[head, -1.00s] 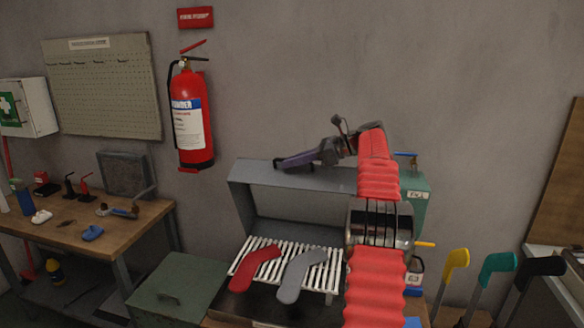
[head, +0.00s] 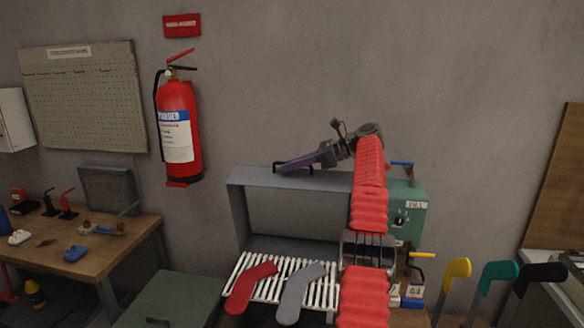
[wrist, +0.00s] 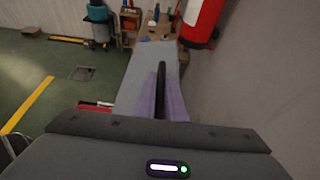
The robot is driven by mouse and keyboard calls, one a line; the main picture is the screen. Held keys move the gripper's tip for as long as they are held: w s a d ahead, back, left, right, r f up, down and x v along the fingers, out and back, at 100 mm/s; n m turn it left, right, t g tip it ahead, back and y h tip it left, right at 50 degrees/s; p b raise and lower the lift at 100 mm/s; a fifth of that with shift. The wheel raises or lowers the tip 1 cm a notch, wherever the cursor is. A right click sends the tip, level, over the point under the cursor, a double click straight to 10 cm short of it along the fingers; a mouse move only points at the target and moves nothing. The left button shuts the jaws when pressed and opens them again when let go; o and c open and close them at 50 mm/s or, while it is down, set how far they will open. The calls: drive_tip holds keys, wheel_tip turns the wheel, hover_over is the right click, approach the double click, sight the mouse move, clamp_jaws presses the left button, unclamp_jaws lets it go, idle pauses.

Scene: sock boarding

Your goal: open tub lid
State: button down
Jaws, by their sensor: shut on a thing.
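A grey hood-like lid (head: 245,178) stands over the rack at the centre of the head view, its front open towards me. My gripper (head: 285,166), with purple fingers, reaches its top edge, where a black handle (head: 308,169) shows. In the wrist view, my gripper (wrist: 161,88) is shut on the black bar handle (wrist: 161,75), one purple finger on each side. The grey panel (wrist: 133,88) lies below the fingers. My red-sleeved arm hides the right part of the hood.
A red sock (head: 250,287) and a grey sock (head: 299,292) lie on the white slatted rack (head: 268,268). A green control box (head: 405,215) stands at right. A fire extinguisher (head: 178,130) hangs on the wall. A workbench (head: 110,250) is at left.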

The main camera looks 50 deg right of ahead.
drive_tip(key=shift+w+a, duration=0.2)
drive_tip(key=c, duration=2.1)
unclamp_jaws()
drive_tip(key=shift+w, duration=0.1)
drive_tip(key=shift+d, duration=0.15)
